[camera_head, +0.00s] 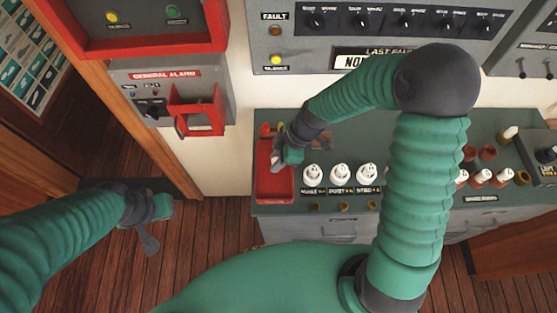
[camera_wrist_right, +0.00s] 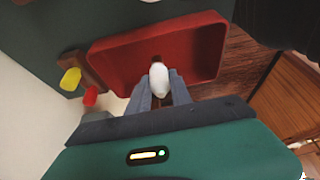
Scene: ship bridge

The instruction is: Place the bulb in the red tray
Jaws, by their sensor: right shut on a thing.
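The bulb (camera_wrist_right: 158,78) is white and rounded, held between the grey fingers of my right gripper (camera_wrist_right: 158,95) in the wrist view. The red tray (camera_wrist_right: 110,65) is shallow and lies beyond the bulb, which overlaps its floor and edge in the picture. In the head view the red tray (camera_head: 272,188) is at the left end of the grey-green counter, and my right gripper (camera_head: 279,160) is over it. The bulb is hard to make out there. My left gripper (camera_head: 150,228) hangs low over the wooden floor, away from the counter; its finger opening is unclear.
White labelled bulb-like pieces (camera_head: 339,174) stand on the counter (camera_head: 335,128) right of the tray. Brown and red sockets (camera_head: 487,153) are further right. A yellow piece (camera_wrist_right: 70,79) and a red one (camera_wrist_right: 90,96) sit beside the tray. The alarm box (camera_head: 170,92) is on the left wall.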

